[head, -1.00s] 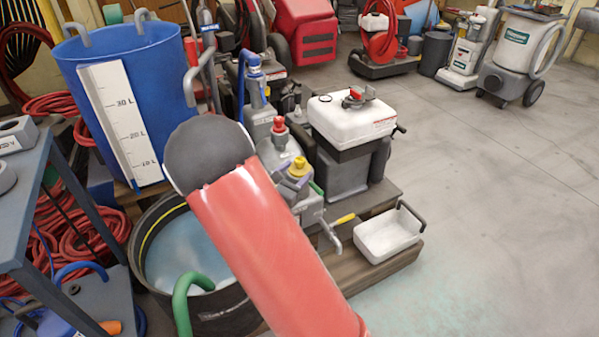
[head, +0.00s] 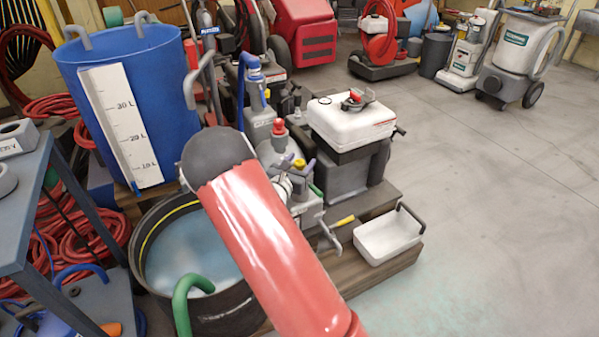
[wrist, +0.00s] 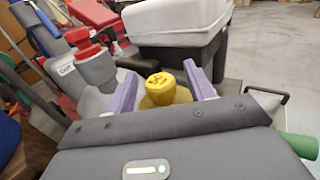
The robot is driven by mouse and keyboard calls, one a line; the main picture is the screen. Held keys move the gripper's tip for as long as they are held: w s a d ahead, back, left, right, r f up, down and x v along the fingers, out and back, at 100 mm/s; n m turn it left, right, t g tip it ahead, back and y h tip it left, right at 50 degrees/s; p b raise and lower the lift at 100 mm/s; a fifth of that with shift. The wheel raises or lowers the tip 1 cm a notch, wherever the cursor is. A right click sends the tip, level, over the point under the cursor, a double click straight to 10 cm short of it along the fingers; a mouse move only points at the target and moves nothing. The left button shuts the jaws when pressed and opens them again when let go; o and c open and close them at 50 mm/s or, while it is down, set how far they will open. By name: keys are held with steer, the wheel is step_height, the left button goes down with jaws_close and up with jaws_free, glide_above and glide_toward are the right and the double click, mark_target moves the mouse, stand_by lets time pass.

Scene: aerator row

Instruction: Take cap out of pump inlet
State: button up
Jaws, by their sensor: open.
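A yellow cap (wrist: 162,88) with marks on its top sits on a yellow base at the pump inlet, on the grey pump body. It also shows small in the head view (head: 299,163), just right of my red arm. My gripper (wrist: 161,84) has its two purple fingers apart, one on each side of the cap. In the wrist view the cap stands between them, with a visible gap at least on the left. The dark gripper body hides the lower part of the inlet.
A red-topped grey fitting (head: 279,127) stands close behind the inlet. A white tank (head: 352,120) is to its right. A white tray (head: 388,236) lies at the platform's right front. A black water tub (head: 232,312) and blue barrel (head: 180,85) are left.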

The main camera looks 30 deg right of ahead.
steer(key=c, duration=1.1)
jaws_close()
steer(key=shift+r, duration=0.15)
